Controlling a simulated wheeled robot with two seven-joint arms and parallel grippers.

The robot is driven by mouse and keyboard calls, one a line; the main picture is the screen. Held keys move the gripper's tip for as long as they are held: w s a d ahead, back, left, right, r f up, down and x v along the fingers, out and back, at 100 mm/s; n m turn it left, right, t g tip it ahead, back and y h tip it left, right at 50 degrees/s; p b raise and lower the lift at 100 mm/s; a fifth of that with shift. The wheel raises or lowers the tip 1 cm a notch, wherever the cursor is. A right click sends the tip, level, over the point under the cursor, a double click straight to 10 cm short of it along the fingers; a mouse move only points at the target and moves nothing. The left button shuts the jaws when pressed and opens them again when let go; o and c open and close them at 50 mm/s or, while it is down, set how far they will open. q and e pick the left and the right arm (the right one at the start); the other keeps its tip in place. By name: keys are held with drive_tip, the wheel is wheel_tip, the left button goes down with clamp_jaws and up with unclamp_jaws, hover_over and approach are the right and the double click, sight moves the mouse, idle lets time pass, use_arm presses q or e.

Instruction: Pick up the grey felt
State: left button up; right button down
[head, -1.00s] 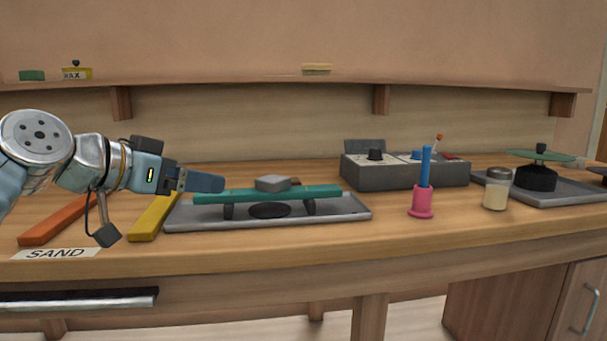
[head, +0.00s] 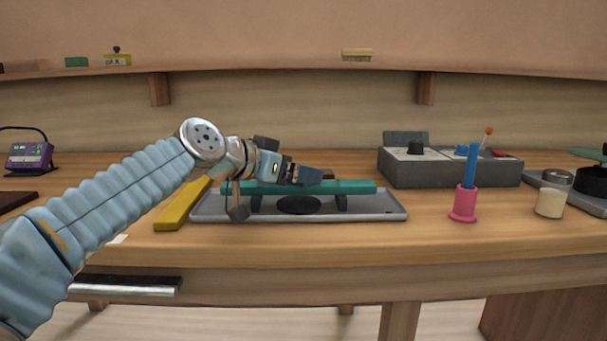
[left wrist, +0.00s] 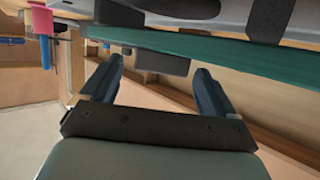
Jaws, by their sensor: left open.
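A small grey block, which I take for the grey felt (left wrist: 160,63), rests against the teal bar (left wrist: 225,45) in the left wrist view. In the head view my gripper hides it. My left gripper (head: 308,177) is just above the teal bar (head: 355,187). Its two fingers are apart in the left wrist view (left wrist: 157,78), and the grey block shows between and a little beyond the fingertips. Nothing is held. Whether a finger touches the block I cannot tell. My right gripper is not in view.
The teal bar stands on dark supports on a grey tray (head: 390,215). A yellow bar (head: 178,208) lies left of it. To the right are a pink holder (head: 464,205) with a blue stick, a grey control box (head: 450,170) and a jar (head: 549,204).

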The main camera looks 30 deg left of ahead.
use_arm(q)
drive_tip(key=shift+x, duration=0.85)
drive_tip(key=shift+s, duration=0.1)
drive_tip(key=c, duration=1.1)
